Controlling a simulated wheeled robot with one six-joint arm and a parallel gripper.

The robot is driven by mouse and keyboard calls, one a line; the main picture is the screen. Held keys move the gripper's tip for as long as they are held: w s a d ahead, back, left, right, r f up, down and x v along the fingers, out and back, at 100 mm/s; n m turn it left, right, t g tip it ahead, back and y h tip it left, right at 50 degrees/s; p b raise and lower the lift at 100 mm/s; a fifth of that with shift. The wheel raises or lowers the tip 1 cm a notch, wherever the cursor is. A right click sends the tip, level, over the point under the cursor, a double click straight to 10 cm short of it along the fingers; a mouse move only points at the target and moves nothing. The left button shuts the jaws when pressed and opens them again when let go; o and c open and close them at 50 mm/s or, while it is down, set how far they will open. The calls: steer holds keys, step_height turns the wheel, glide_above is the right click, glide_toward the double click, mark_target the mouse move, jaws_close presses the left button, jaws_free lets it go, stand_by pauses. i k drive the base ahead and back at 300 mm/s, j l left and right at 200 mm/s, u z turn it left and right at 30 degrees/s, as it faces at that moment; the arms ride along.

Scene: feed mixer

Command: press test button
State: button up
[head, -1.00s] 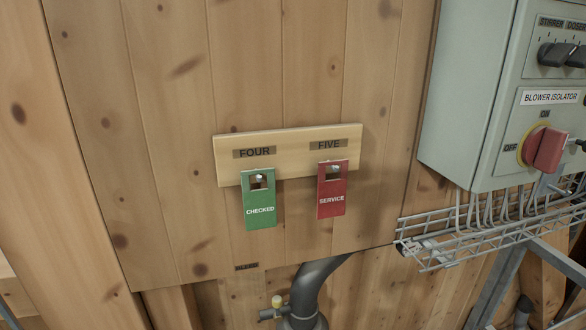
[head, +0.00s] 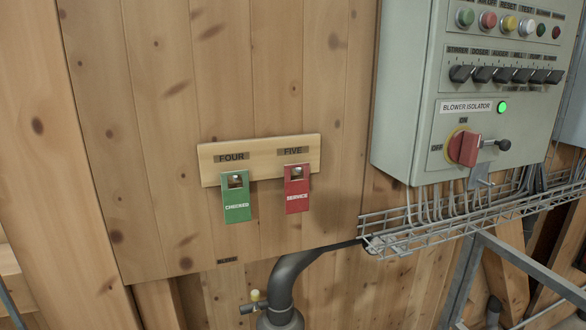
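The test button (head: 526,26) is the white round button under the label that reads TEST. It is in the top row of the grey control panel (head: 400,100), at the upper right of the head view. A yellow button (head: 509,23) under RESET is on its left, and a small dark green lamp or button (head: 541,30) is on its right. Nothing covers the test button. My gripper is not in view, so its state and its distance from the button do not show.
Below the buttons is a row of black selector knobs (head: 482,74). Lower is a red isolator switch (head: 464,148) with a lit green lamp (head: 503,107). A wire cable tray (head: 420,235) sticks out below. Green (head: 236,205) and red (head: 297,196) tags hang on the wooden wall.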

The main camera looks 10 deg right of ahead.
mark_target(529, 27)
steer(key=z, duration=1.35)
